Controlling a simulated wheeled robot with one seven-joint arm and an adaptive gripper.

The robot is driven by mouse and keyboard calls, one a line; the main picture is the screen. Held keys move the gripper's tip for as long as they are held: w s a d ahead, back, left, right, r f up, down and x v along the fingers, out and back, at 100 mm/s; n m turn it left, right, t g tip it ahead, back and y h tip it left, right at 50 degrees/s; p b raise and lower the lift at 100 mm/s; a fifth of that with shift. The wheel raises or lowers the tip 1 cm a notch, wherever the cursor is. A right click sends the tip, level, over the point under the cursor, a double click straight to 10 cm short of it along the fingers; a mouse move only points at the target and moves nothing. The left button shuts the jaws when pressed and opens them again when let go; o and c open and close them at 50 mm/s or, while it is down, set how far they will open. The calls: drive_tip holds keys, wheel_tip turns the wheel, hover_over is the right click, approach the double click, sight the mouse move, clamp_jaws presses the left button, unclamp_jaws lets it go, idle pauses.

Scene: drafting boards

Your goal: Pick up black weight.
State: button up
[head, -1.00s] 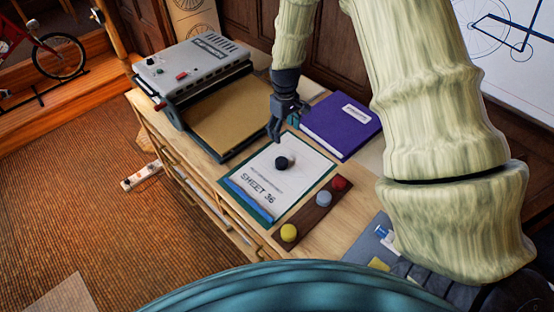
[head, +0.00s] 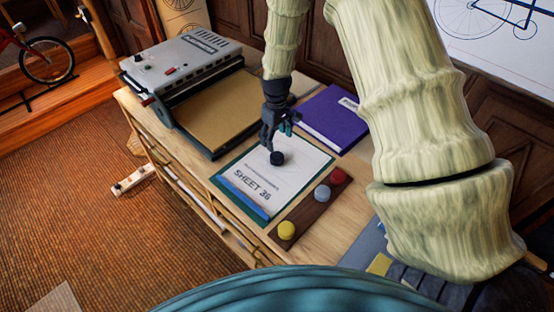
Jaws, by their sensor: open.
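The black weight (head: 277,158) is a small round piece standing on the white sheet marked "SHEET 36" (head: 262,183), which lies on a green-edged board on the wooden table. My gripper (head: 271,146) is open and points down, just behind and slightly left of the weight in the head view. Its fingertips are very close to the weight's top. I cannot tell whether they touch it. Part of the gripper's far side is hidden.
A dark wooden strip (head: 304,208) holds a yellow (head: 287,230), a grey-blue (head: 322,193) and a red weight (head: 338,176). A purple book (head: 333,117) lies behind the sheet. A grey machine (head: 185,66) with a brown board (head: 212,110) stands at the left.

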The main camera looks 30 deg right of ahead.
drive_tip(key=p, duration=0.1)
hover_over(277, 155)
drive_tip(key=shift+w+f, duration=0.15)
drive_tip(key=shift+f, duration=2)
drive_tip(key=shift+s+f+p, duration=0.2)
drive_tip(key=shift+f+p, duration=0.55)
drive_tip(key=shift+f, duration=0.05)
drive_tip(key=shift+f+p, duration=0.75)
drive_tip(key=shift+f, duration=1.1)
drive_tip(key=c, duration=1.4)
drive_tip(key=shift+r, duration=0.1)
drive_tip(key=shift+c, duration=0.2)
